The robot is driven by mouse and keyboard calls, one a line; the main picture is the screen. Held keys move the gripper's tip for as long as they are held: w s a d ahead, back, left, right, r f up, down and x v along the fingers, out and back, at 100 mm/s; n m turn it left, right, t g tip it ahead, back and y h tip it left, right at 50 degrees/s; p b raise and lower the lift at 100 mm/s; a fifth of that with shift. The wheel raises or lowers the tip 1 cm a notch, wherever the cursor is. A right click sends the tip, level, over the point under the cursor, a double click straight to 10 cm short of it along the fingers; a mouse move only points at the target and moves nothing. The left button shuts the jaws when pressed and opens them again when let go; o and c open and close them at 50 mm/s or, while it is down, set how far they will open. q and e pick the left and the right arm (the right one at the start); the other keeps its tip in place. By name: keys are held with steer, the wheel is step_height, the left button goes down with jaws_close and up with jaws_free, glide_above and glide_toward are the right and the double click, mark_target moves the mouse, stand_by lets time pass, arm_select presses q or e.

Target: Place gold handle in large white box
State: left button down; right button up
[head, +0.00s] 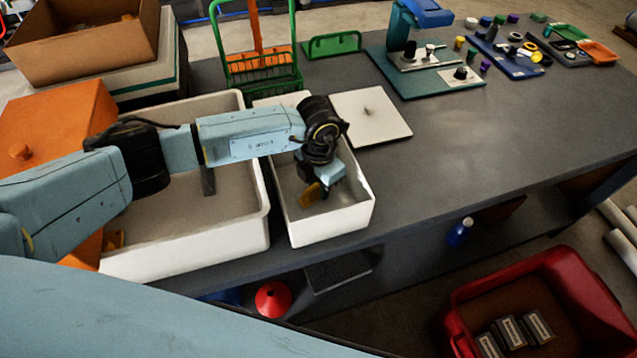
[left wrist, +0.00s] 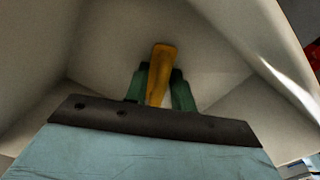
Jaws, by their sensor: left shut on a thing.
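My left gripper (head: 322,181) is shut on the gold handle (head: 311,195) and is inside the narrower white box (head: 332,224). In the left wrist view, the gold handle (left wrist: 161,62) stands up between the two green fingers of my left gripper (left wrist: 160,88), with pale box walls around it. I cannot tell whether the handle touches the box floor. The large white box (head: 190,252) stands just left of the narrower one, and my left arm reaches across above it. A small yellow-gold piece (head: 113,240) shows near its front left corner. My right gripper is not in view.
An orange block (head: 52,125) stands at the large box's left. A green rack (head: 262,83) and a white plate (head: 370,116) lie behind and right of the narrow box. A red crate (head: 590,300) is below.

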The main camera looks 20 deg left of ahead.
arm_select(q)
steer(key=c, duration=1.2)
jaws_free()
steer(key=shift+o, duration=0.2)
step_height(320, 180, up, 12)
steer(key=shift+r, duration=0.1)
